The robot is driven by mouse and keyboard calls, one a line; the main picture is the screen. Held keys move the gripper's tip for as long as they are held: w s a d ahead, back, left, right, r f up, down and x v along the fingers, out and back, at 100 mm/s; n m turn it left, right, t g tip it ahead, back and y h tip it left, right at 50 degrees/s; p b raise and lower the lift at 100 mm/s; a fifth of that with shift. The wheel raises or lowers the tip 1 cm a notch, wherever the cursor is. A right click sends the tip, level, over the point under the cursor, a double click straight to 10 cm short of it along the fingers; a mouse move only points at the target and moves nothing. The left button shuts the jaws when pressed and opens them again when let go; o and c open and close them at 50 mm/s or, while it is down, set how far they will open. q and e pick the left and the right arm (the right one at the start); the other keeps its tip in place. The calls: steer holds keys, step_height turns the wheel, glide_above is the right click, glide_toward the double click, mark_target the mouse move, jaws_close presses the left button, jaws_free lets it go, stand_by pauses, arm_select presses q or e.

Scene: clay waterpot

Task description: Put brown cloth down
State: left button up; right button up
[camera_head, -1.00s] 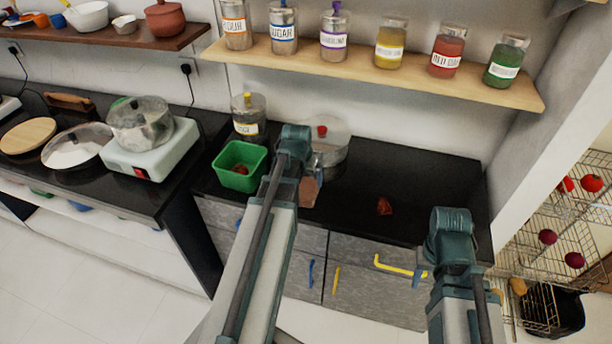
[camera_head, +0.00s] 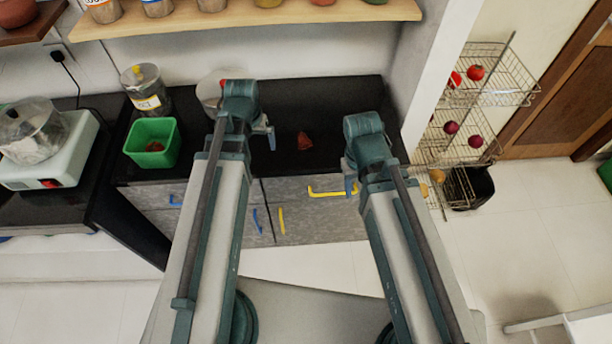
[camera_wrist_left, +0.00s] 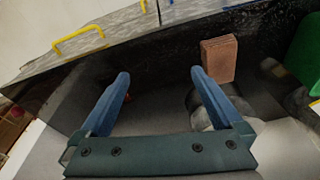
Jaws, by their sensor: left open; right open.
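A flat brown rectangular piece (camera_wrist_left: 218,58), which looks like the folded brown cloth, lies on the black counter in the left wrist view. It is outside my left gripper's fingers, apart from them. In the head view it is hidden behind my left arm. My left gripper (camera_head: 264,132) is over the counter; in the left wrist view its blue fingers (camera_wrist_left: 160,78) are spread with nothing between them. My right gripper (camera_head: 350,186) is open in front of the counter's right part, and I see nothing held in it.
A small red-brown piece (camera_head: 304,141) lies on the black counter (camera_head: 345,115) between my arms. A lidded pot (camera_head: 211,88) stands partly behind my left arm. A green bin (camera_head: 153,142) and a labelled jar (camera_head: 146,90) stand left. A wire rack (camera_head: 468,130) stands right.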

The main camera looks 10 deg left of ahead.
arm_select(q)
steer(key=s+d+m+g, duration=0.1)
steer(key=s+d+m, duration=0.1)
steer(key=s+d, duration=0.3)
steer(key=s+d+m+g+y, duration=0.1)
steer(key=s+d, duration=0.4)
steer(key=d, duration=0.7)
steer(key=shift+s+d+m, duration=0.2)
steer(key=shift+s+m, duration=0.15)
steer(key=shift+m, duration=0.25)
steer(key=shift+w+a, duration=0.1)
steer(key=w+a+r+n+t+p, duration=0.1)
steer(key=w+a+n+t, duration=0.35)
steer(key=a, duration=1.05)
steer(key=w+a+r+n+g+p, duration=0.1)
steer(key=w+a+n, duration=0.1)
steer(key=w+a, duration=0.95)
steer(key=shift+g+h, duration=0.25)
steer(key=shift+h, duration=0.05)
steer(key=a+f+b, duration=0.1)
steer(key=f+b, duration=0.3)
steer(key=a+f+b, duration=0.1)
steer(key=f+b, duration=0.3)
steer(key=b, duration=0.1)
steer(key=a+f+b, duration=0.1)
steer(key=f+b, duration=0.3)
steer(key=f, duration=0.1)
steer(key=shift+a+f+b, duration=0.1)
steer(key=shift+a+b, duration=0.25)
steer(key=shift+a, duration=0.05)
